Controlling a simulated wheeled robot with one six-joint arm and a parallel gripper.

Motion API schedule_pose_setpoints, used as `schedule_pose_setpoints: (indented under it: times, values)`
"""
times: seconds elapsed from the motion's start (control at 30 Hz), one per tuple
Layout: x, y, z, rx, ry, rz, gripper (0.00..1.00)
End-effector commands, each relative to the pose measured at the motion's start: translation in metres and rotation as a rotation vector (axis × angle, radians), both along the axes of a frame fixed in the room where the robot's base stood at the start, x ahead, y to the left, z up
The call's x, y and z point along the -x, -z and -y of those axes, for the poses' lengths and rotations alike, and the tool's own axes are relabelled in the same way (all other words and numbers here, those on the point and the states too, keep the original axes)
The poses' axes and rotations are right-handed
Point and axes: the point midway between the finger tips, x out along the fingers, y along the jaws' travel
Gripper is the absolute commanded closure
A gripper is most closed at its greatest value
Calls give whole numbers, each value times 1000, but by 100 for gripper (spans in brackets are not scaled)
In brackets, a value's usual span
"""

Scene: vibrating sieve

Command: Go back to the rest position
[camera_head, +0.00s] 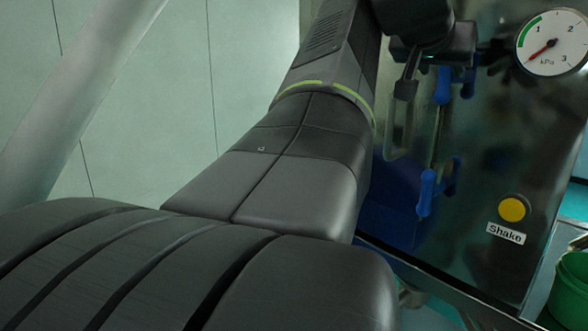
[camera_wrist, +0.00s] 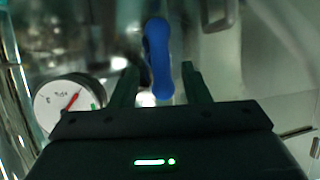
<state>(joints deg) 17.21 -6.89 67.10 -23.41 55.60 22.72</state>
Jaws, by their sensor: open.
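My gripper (camera_wrist: 159,68) is open in the wrist view, its two dark fingers spread. A blue handle (camera_wrist: 158,50) shows between the fingers, with visible gaps on both sides; I cannot tell how far it lies beyond the fingertips. In the head view my arm reaches up to the top right, and my gripper is partly hidden there near the blue handle (camera_head: 442,85) on the metal machine panel (camera_head: 480,130).
A round kPa gauge (camera_head: 551,43) is right of my gripper; it also shows in the wrist view (camera_wrist: 68,103). Lower on the panel are another blue handle (camera_head: 426,193) and a yellow button (camera_head: 514,209) above a "Shake" label (camera_head: 506,234). A green container (camera_head: 570,287) stands lower right.

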Motion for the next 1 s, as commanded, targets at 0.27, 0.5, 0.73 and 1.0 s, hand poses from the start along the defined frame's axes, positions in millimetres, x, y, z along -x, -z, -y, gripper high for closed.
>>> schedule_pose_setpoints:
  times: [0.27, 0.5, 0.73, 1.0]
  values:
    - [-42, 23, 33, -4, 2, -5, 58]
    - [-50, 26, 40, 128, -1, -157, 58]
    - [-48, 27, 41, 297, 0, -355, 58]
    - [-46, 28, 43, 412, 1, -489, 58]
